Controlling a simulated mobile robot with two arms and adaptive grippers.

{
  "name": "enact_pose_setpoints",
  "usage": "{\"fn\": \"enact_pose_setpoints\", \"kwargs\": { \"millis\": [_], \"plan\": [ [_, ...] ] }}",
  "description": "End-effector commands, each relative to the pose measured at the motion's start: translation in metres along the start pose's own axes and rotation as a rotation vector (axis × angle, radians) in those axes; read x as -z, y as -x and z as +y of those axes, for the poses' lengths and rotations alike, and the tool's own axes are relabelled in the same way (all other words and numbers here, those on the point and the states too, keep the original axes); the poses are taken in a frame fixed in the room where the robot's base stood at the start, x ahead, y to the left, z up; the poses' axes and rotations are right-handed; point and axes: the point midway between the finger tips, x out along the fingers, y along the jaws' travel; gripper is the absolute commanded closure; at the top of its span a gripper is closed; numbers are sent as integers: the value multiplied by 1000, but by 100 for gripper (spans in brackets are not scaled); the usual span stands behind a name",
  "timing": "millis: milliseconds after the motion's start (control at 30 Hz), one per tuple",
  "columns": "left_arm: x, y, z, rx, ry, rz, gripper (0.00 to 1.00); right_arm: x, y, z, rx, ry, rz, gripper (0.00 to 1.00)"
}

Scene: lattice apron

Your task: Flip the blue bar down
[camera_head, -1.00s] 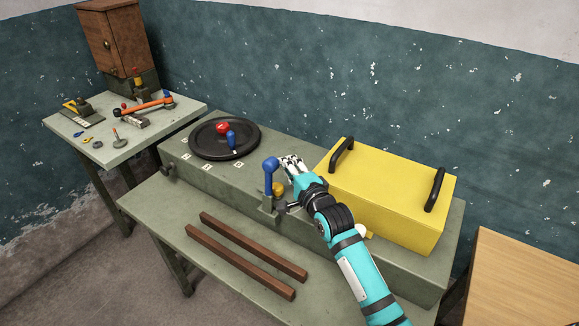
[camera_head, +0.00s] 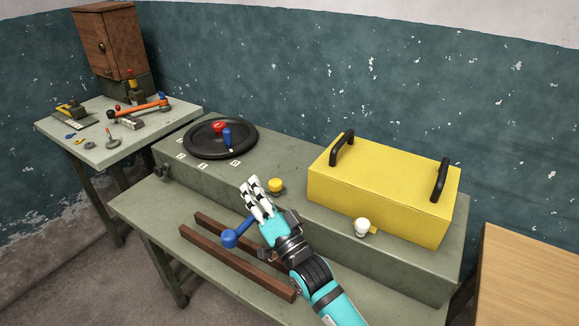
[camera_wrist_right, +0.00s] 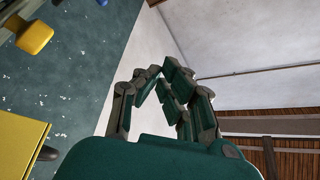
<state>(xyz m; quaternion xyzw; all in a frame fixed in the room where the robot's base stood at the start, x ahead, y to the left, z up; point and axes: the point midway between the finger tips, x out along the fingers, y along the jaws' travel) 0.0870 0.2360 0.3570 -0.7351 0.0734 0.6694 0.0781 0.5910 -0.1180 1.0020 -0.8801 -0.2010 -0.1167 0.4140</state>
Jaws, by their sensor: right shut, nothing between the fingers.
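The blue bar (camera_head: 231,238) is a short lever with a round blue knob on the front of the green-grey bench housing. It is tilted down toward the front, its knob low over the bench ledge. My right gripper (camera_head: 256,190) is shut and empty, just above and to the right of the bar. My forearm and hand hide the bar's pivot, and I cannot tell whether they touch it. The right gripper's fingers (camera_wrist_right: 160,88) also show in the right wrist view. My left gripper is not in view.
A yellow box (camera_head: 385,190) with black handles sits on the housing at right. A yellow button (camera_head: 275,186) and a white knob (camera_head: 362,228) are nearby. A black turntable (camera_head: 221,139) with red and blue handles lies behind. Two brown strips (camera_head: 235,262) lie on the ledge.

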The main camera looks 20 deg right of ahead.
Motion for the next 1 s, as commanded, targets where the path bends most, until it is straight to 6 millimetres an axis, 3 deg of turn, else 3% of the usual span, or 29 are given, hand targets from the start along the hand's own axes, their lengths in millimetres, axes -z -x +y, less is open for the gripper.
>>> {"fn": "enact_pose_setpoints", "kwargs": {
  "millis": [33,367,700,1000],
  "plan": [
    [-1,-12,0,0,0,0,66,-10,6,3,23,39,-2,100],
    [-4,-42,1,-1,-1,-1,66,-47,28,-2,181,308,-3,100],
    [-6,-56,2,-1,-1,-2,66,-77,45,2,176,300,-1,100],
    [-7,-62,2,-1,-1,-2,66,-90,53,8,176,300,-1,100]
  ]
}}
